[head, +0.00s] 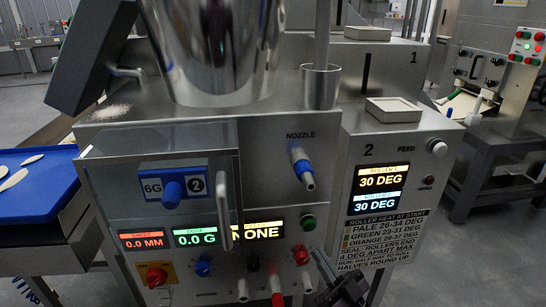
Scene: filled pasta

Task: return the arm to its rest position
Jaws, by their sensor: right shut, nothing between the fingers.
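My right gripper (326,268) is at the bottom, right of centre, in the head view. It is dark, its fingers point up and to the left, and it is shut and empty. My left gripper is out of view.
A steel hopper (212,50) and a metal cup (320,86) stand on top. A blue tray (40,195) with pale pieces is at left. Open floor (440,250) lies right.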

